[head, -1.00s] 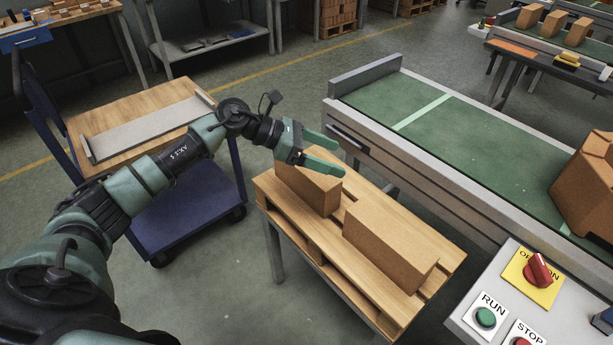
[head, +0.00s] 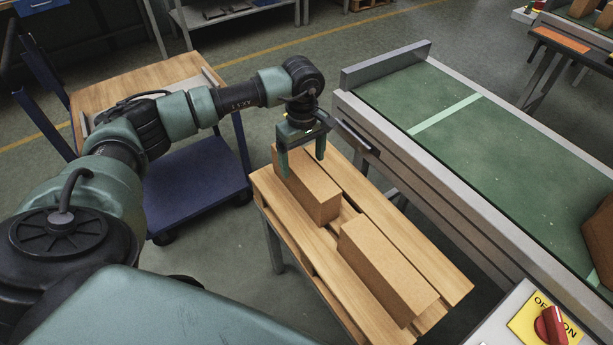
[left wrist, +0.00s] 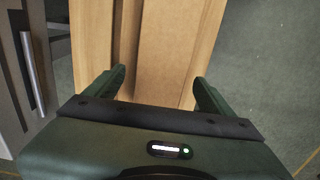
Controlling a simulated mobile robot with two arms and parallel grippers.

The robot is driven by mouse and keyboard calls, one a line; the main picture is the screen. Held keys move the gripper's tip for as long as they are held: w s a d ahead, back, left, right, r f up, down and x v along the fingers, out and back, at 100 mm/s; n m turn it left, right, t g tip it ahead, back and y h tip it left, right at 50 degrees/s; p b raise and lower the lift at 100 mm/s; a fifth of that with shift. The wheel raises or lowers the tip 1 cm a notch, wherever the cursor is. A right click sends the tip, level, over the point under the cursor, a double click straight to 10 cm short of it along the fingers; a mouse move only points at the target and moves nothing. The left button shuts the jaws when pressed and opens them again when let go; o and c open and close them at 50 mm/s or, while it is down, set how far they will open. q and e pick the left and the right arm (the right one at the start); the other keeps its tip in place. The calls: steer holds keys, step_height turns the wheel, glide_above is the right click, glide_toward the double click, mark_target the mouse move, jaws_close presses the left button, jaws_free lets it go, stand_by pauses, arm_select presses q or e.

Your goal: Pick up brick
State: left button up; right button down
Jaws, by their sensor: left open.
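Two brown bricks lie on a wooden pallet table (head: 265,188). The far brick (head: 318,195) is under my left gripper (head: 302,160); the near brick (head: 388,272) lies apart from it, closer to me. My left gripper points down with its fingers open at the far end of the far brick, one finger on each side in the head view. In the left wrist view, a brown surface (left wrist: 165,85) shows between the open fingertips (left wrist: 160,76); I cannot tell whether they touch it. My right gripper is not in view.
A green conveyor (head: 480,150) with a grey frame runs close along the right of the pallet. A blue cart (head: 195,185) with a wooden top stands to the left. A control panel with a red switch (head: 550,325) is at bottom right.

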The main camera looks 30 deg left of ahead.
arm_select(q)
steer(key=f, duration=0.3)
steer(key=f+p, duration=0.1)
steer(key=shift+s+d+f, duration=0.25)
steer(key=shift+d+f, duration=0.1)
steer(key=shift+d, duration=0.05)
steer(key=shift+f, duration=0.4)
jaws_close()
steer(key=shift+w+r, duration=0.2)
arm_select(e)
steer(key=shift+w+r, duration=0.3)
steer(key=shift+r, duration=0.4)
